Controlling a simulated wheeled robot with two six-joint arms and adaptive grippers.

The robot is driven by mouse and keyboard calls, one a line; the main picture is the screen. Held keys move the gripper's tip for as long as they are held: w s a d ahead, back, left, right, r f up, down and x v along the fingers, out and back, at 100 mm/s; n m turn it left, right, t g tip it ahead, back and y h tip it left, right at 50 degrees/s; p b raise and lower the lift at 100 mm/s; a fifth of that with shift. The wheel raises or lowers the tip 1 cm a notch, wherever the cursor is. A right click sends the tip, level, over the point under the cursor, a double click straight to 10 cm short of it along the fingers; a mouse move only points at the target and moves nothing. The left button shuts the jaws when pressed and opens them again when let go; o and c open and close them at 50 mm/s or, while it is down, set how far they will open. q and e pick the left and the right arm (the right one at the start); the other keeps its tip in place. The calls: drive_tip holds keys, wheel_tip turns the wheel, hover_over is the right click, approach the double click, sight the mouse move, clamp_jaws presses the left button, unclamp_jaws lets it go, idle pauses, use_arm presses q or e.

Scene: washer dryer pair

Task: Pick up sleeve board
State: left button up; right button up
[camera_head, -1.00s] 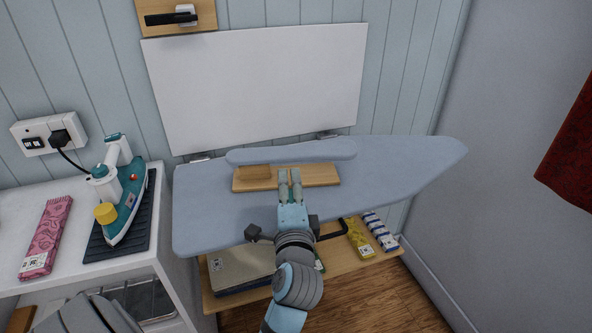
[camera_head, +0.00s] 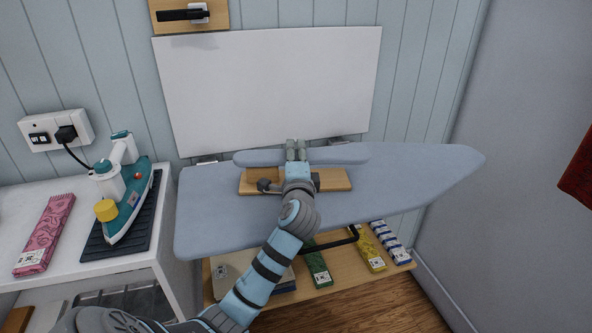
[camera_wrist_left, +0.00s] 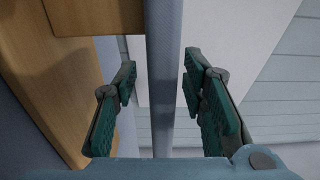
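The sleeve board is a narrow blue-grey padded board (camera_head: 340,154) on a wooden base (camera_head: 333,181), standing on the large blue ironing board (camera_head: 420,180). My left gripper (camera_head: 295,146) is at the middle of the padded top in the head view. In the left wrist view the padded top (camera_wrist_left: 164,70) runs between the two green-padded fingers of the left gripper (camera_wrist_left: 162,105). Gaps show on both sides, so the fingers are open around it. The wooden base (camera_wrist_left: 50,90) lies to the left there. My right gripper is not in view.
A white panel (camera_head: 270,90) stands upright behind the ironing board. An iron (camera_head: 128,200) rests on a dark mat on the white surface at left, beside a pink packet (camera_head: 46,235). A wooden shelf below holds a green packet (camera_head: 317,264) and a yellow packet (camera_head: 368,250).

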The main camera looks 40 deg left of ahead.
use_arm(q)
drive_tip(key=shift+d+r, duration=0.1)
clamp_jaws()
wheel_tip(320, 180, up, 18)
drive_tip(key=p, duration=0.7)
drive_tip(key=n+g+y+b, duration=0.1)
drive_tip(key=n+g+y, duration=0.1)
drive_tip(key=g+y, duration=0.1)
hover_over(274, 164)
drive_tip(key=x, duration=0.2)
wheel_tip(274, 164, down, 13)
drive_tip(key=b, duration=0.4)
drive_tip(key=shift+d+r, duration=0.1)
drive_tip(key=shift+d, duration=0.05)
wheel_tip(274, 164, down, 5)
drive_tip(key=shift+r+b, duration=0.1)
drive_tip(key=shift+b, duration=1.05)
